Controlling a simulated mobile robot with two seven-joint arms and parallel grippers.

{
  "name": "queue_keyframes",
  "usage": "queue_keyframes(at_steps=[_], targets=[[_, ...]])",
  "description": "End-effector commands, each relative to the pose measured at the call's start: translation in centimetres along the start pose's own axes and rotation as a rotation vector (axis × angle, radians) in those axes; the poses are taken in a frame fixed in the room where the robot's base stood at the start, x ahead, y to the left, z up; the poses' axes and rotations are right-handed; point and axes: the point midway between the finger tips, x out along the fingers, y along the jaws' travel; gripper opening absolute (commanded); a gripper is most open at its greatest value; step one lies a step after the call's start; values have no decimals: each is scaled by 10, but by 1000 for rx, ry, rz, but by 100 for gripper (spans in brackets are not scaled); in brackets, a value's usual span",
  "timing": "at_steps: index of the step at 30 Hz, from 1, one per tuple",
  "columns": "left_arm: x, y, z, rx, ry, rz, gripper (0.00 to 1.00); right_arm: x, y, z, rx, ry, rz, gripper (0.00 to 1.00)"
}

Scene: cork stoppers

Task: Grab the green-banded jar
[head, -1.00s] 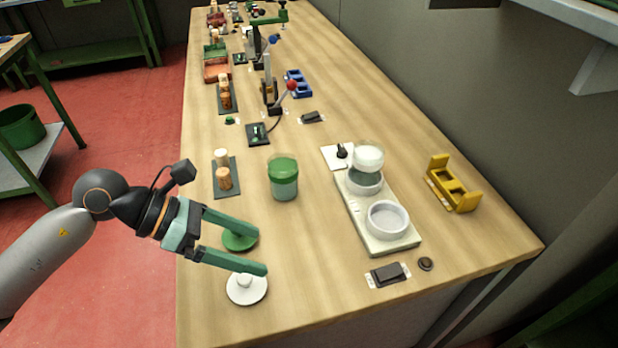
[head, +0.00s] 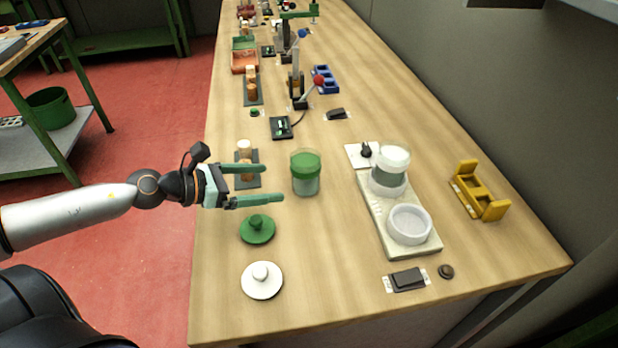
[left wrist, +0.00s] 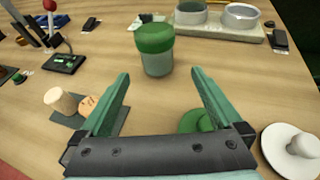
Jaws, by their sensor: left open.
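The green-banded jar (head: 306,174) stands upright on the wooden bench, a clear grey-green body with a broad green band at its top. In the left wrist view the jar (left wrist: 155,50) is ahead, a little beyond the space between the fingertips. My left gripper (head: 274,183) is open and empty, its fingers pointing right at the jar with a small gap before it. Its two fingers also show in the left wrist view (left wrist: 160,78). My right gripper is in neither view.
A green knobbed lid (head: 257,229) and a white knobbed lid (head: 262,280) lie nearer. Corks stand on a dark plate (head: 243,184) behind the gripper. Right of the jar is a pale base (head: 402,238) with a white-banded jar (head: 390,170) and a round dish (head: 408,223). A yellow holder (head: 480,190) stands farther right.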

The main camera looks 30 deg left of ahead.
Motion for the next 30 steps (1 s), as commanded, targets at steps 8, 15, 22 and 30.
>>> queue_keyframes(at_steps=[8,15,22,30], targets=[[17,2,1,0,-2,5,100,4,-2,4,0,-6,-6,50],[29,2,1,0,-1,4,100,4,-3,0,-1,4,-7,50],[44,3,3,-4,-5,5,100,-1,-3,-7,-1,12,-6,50],[58,1,1,-1,0,2,100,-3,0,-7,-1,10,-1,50]])
